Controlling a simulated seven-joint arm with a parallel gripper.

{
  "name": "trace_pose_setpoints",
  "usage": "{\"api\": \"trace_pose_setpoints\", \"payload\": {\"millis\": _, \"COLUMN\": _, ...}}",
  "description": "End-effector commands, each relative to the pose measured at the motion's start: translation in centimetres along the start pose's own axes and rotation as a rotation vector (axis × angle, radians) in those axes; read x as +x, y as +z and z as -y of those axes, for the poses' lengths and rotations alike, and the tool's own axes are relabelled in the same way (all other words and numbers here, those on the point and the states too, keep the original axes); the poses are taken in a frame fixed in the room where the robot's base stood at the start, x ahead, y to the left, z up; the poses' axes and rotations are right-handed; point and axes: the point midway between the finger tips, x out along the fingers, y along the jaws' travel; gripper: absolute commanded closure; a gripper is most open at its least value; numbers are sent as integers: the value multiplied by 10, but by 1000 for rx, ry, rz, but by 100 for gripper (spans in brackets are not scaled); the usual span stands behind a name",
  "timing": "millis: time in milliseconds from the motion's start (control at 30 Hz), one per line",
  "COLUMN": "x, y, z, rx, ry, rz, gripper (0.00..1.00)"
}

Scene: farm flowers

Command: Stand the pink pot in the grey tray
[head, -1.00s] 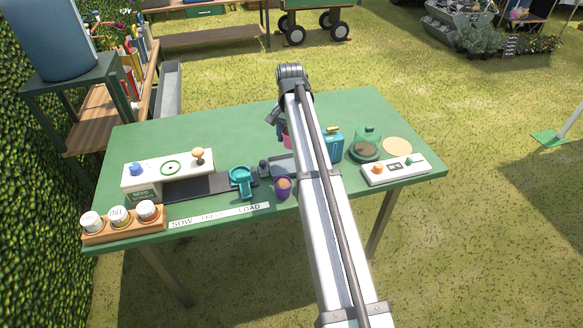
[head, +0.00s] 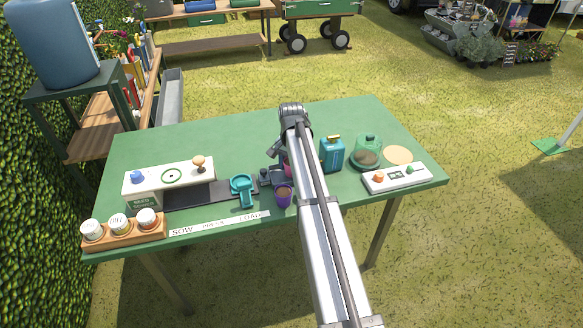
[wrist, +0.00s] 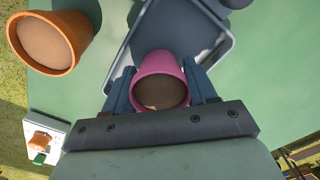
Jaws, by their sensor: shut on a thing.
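The pink pot (wrist: 158,68), filled with brown soil, is between the two fingers of my gripper (wrist: 161,88) in the wrist view. My gripper is shut on it. The grey tray (wrist: 190,28) lies beyond and around the pot in that view, and the pot overlaps its near part. I cannot tell whether the pot's base touches the tray. In the head view only a sliver of the pink pot (head: 287,168) shows beside my arm, and my arm and gripper hide much of the tray.
A terracotta pot (wrist: 48,40) stands close beside the tray. A purple pot (head: 283,196) and a teal holder (head: 242,190) are near the table's front. A teal can (head: 332,154), a glass dome (head: 367,150) and a white knob panel (head: 395,177) stand to the right.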

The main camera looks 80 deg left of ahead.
Motion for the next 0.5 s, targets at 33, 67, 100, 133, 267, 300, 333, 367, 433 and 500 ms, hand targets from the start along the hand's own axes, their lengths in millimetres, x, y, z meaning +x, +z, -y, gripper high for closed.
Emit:
{"api": "trace_pose_setpoints", "payload": {"millis": 33, "x": 5, "y": 0, "z": 0, "rx": 0, "ry": 0, "rz": 0, "gripper": 75}}
{"api": "trace_pose_setpoints", "payload": {"millis": 67, "x": 7, "y": 0, "z": 0, "rx": 0, "ry": 0, "rz": 0, "gripper": 75}}
{"api": "trace_pose_setpoints", "payload": {"millis": 100, "x": 8, "y": 0, "z": 0, "rx": 0, "ry": -1, "rz": -1, "gripper": 75}}
{"api": "trace_pose_setpoints", "payload": {"millis": 133, "x": 8, "y": 0, "z": 0, "rx": 0, "ry": -1, "rz": -1, "gripper": 75}}
{"api": "trace_pose_setpoints", "payload": {"millis": 267, "x": 7, "y": 0, "z": 0, "rx": 0, "ry": -1, "rz": -1, "gripper": 75}}
{"api": "trace_pose_setpoints", "payload": {"millis": 300, "x": 7, "y": 0, "z": 0, "rx": 0, "ry": -1, "rz": -1, "gripper": 75}}
{"api": "trace_pose_setpoints", "payload": {"millis": 333, "x": 8, "y": 0, "z": 0, "rx": 0, "ry": -1, "rz": -1, "gripper": 75}}
{"api": "trace_pose_setpoints", "payload": {"millis": 367, "x": 8, "y": 0, "z": 0, "rx": 0, "ry": -1, "rz": -1, "gripper": 75}}
{"api": "trace_pose_setpoints", "payload": {"millis": 433, "x": 10, "y": 0, "z": 0, "rx": 0, "ry": 0, "rz": -1, "gripper": 75}}
{"api": "trace_pose_setpoints", "payload": {"millis": 500, "x": 11, "y": 0, "z": 0, "rx": 0, "ry": -1, "rz": -1, "gripper": 41}}
